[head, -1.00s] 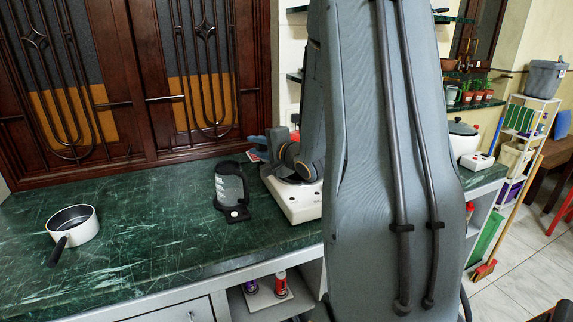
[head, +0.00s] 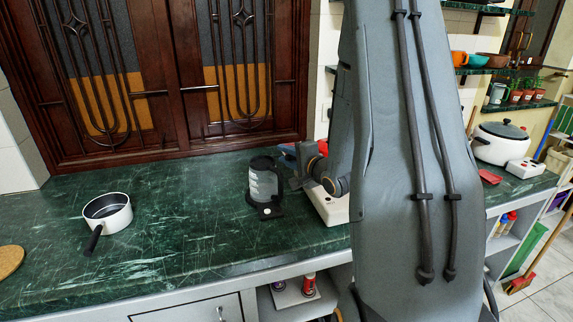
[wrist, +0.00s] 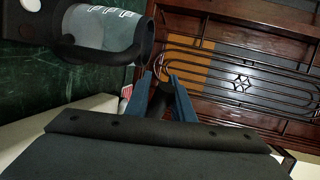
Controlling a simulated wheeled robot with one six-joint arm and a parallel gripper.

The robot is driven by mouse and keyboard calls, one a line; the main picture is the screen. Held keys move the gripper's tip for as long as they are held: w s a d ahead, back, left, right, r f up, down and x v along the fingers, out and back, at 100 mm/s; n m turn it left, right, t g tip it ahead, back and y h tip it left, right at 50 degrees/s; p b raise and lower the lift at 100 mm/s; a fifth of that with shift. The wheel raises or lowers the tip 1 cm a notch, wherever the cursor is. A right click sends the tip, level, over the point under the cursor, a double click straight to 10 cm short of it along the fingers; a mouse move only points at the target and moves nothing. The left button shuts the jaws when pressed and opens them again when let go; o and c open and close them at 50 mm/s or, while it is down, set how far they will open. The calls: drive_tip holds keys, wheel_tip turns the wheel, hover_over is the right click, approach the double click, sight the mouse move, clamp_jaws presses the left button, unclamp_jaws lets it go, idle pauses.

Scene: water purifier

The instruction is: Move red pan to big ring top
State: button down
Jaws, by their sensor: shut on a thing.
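My gripper shows in the wrist view as two blue fingers (wrist: 161,86), shut on a dark handle (wrist: 159,101). The pan this handle belongs to is not clearly visible. In the head view a small red patch (head: 322,146) shows beside my arm; I cannot tell if it is the red pan. A white hob (head: 330,208) stands on the counter, partly behind my arm; its rings are hidden, including the big one.
A black-and-clear jug-like device (head: 263,186) stands on the green counter (head: 190,225), close to my gripper. A white saucepan (head: 115,215) sits at left, near a cork mat (head: 10,260). A white pot (head: 500,144) stands at right. The counter's middle is clear.

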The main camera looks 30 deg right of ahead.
drive_tip(key=shift+f, duration=1.7)
drive_tip(key=c, duration=1.6)
unclamp_jaws()
drive_tip(key=shift+o, duration=0.2)
drive_tip(key=shift+s, duration=0.1)
drive_tip(key=s+r+b, duration=0.2)
drive_tip(key=s, duration=0.8)
drive_tip(key=s+a+f+n+g+h, duration=0.2)
drive_tip(key=a+f+n+g, duration=0.45)
drive_tip(key=n, duration=0.25)
drive_tip(key=s+a+r+n+g+y, duration=0.1)
drive_tip(key=s+a+n+g, duration=0.7)
drive_tip(key=s+a, duration=0.6)
drive_tip(key=shift+a+r, duration=0.3)
drive_tip(key=shift+a, duration=0.4)
